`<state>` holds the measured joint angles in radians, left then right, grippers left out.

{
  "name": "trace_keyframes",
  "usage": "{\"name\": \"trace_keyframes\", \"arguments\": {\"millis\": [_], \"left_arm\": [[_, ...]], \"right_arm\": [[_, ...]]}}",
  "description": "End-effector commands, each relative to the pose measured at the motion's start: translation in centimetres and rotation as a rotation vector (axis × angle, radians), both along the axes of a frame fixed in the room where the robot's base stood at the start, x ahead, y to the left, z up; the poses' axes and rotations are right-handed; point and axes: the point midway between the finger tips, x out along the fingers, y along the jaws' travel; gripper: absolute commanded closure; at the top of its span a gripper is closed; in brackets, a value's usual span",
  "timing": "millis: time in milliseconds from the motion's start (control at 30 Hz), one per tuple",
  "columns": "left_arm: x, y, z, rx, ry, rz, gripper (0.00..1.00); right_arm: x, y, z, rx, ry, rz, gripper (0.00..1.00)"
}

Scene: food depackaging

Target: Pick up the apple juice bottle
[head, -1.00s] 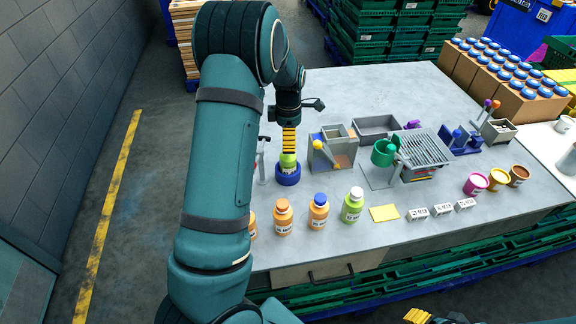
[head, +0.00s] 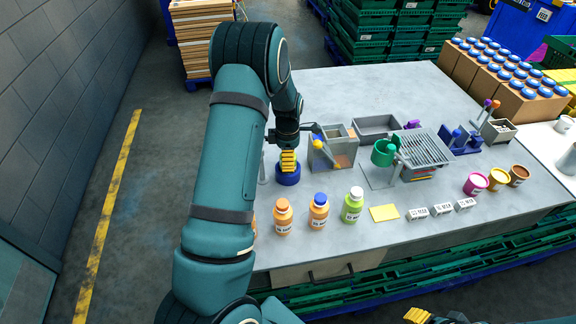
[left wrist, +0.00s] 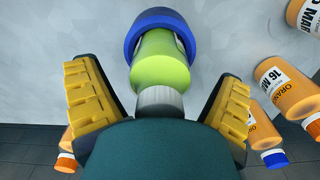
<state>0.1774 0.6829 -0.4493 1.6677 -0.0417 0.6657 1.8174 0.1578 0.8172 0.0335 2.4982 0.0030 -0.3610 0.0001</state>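A green juice bottle (left wrist: 160,62) with a pale ridged cap sits in a round blue holder (left wrist: 140,22). In the head view the blue holder (head: 287,179) shows, but my gripper hides the bottle. My left gripper (head: 288,163) points down over the holder. In the left wrist view its yellow-padded fingers (left wrist: 160,108) are spread on both sides of the bottle, with gaps to each side. Another green bottle (head: 352,207) with a white cap stands at the table's front. My right gripper (head: 420,316) shows only a yellow pad at the bottom edge.
Orange bottles (head: 318,213) stand in a row before the holder. A grey box device (head: 331,153) with a yellow-knobbed lever is close on the gripper's right. A yellow card (head: 384,212) and small white blocks (head: 442,210) lie farther right. The table's back (head: 360,85) is clear.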

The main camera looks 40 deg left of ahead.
Motion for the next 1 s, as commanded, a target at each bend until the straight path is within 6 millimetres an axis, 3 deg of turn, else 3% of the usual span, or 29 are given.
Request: {"name": "trace_keyframes", "arguments": {"millis": [33,200,233,567,1000], "left_arm": [[0.0,0.0,0.0,0.0,0.0,0.0,0.25],[0.0,0.0,0.0,0.0,0.0,0.0,0.84],[0.0,0.0,0.0,0.0,0.0,0.0,0.87],[0.1,0.0,0.7,0.001,-0.001,0.0,0.87],[0.1,0.0,8.4,0.001,-0.004,0.0,0.87]], "right_arm": [[0.0,0.0,0.0,0.0,0.0,0.0,0.53],[0.0,0.0,0.0,0.0,0.0,0.0,0.53],[0.0,0.0,0.0,0.0,0.0,0.0,0.53],[0.0,0.0,0.0,0.0,0.0,0.0,0.53],[0.0,0.0,0.1,0.0,0.0,0.0,0.53]]}}
